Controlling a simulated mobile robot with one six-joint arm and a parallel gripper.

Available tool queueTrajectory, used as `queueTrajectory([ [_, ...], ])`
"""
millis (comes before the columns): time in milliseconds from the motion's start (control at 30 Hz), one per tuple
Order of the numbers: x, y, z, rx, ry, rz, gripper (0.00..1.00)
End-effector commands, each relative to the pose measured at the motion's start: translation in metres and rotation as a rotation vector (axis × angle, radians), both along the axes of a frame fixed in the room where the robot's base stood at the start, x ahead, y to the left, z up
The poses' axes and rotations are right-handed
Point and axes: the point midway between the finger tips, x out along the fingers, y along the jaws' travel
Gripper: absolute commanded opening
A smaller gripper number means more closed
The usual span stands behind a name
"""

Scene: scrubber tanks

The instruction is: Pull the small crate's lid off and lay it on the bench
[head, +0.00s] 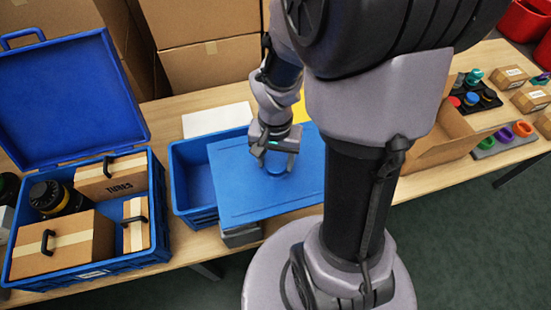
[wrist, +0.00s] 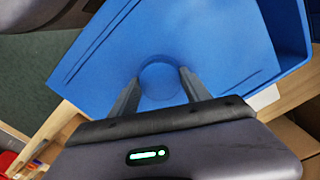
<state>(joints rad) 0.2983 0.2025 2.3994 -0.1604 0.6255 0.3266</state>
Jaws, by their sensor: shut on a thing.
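The small blue crate (head: 193,182) stands on the wooden bench (head: 172,112), its left part uncovered and its visible inside empty. Its flat blue lid (head: 240,202) is off to the right, overlapping the crate's right side; I cannot tell how high it is held. My gripper (head: 276,164) is shut on the round blue knob (head: 277,172) on the lid. In the wrist view the fingers (wrist: 160,78) grip both sides of the knob (wrist: 160,84), and part of the crate (wrist: 289,28) shows at the upper right.
A large open blue crate (head: 95,275) holding brown boxes stands at the left, its lid (head: 65,100) raised. A white sheet (head: 215,119) and a yellow item (head: 300,107) lie behind. A grey block (head: 241,236) shows below the lid. An open carton (head: 437,140) stands at the right.

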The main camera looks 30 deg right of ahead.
Motion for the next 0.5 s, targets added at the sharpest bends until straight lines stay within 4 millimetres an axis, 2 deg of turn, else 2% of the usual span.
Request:
queueTrajectory([
  [233,0.0,0.0,0.003,0.0,0.0,0.0,0.03],
  [500,0.0,0.0,0.022,0.0,0.0,-0.001,0.03],
])
